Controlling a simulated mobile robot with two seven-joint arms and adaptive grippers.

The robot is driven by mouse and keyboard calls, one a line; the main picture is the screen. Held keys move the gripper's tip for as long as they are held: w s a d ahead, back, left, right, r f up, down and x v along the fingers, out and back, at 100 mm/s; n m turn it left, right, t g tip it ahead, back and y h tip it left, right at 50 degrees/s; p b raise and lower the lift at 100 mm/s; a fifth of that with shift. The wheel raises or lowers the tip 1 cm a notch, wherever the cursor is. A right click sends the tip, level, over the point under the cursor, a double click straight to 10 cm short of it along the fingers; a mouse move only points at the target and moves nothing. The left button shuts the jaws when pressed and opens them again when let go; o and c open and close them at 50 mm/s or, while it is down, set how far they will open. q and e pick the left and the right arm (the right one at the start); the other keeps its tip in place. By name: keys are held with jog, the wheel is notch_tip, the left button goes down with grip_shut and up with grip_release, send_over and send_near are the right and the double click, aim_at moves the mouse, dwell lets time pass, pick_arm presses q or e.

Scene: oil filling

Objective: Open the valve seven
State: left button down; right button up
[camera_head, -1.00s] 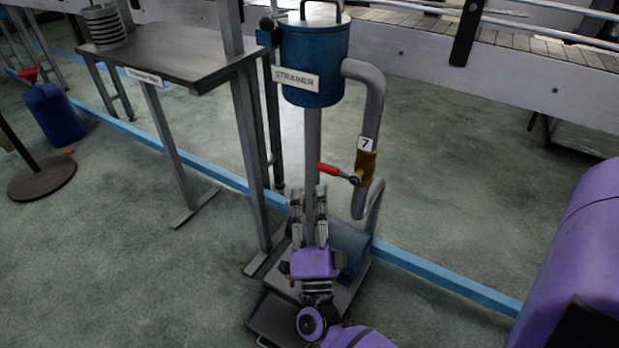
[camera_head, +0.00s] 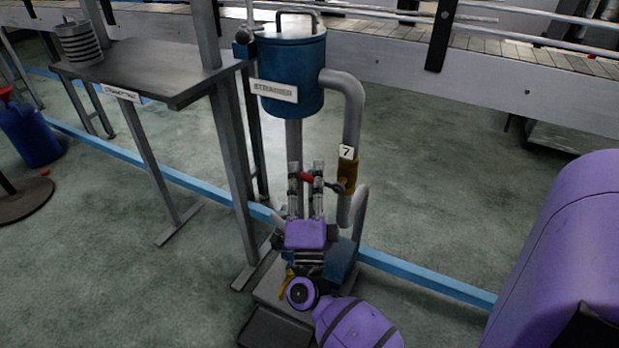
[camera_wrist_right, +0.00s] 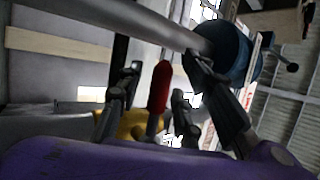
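Valve seven has a brass body (camera_head: 347,179) on the grey pipe under a white tag (camera_head: 347,152) marked 7. Its red-tipped lever (camera_head: 305,177) points left. My right gripper (camera_head: 306,168) is open, fingers pointing up, with the red grip between its two fingers in the head view. In the right wrist view, the red grip (camera_wrist_right: 160,88) stands between the fingers of the right gripper (camera_wrist_right: 163,75), with gaps at its sides. The yellow valve body (camera_wrist_right: 130,124) is partly hidden behind the gripper. My left gripper is not in view.
The blue strainer tank (camera_head: 290,72) stands above the valve, joined by grey pipes. A grey metal table (camera_head: 145,65) is to the left. A blue floor rail (camera_head: 430,277) runs past the strainer base. A blue jug (camera_head: 32,135) stands far left. Open floor lies right.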

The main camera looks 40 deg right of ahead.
jog(key=shift+c, duration=0.6)
grip_shut()
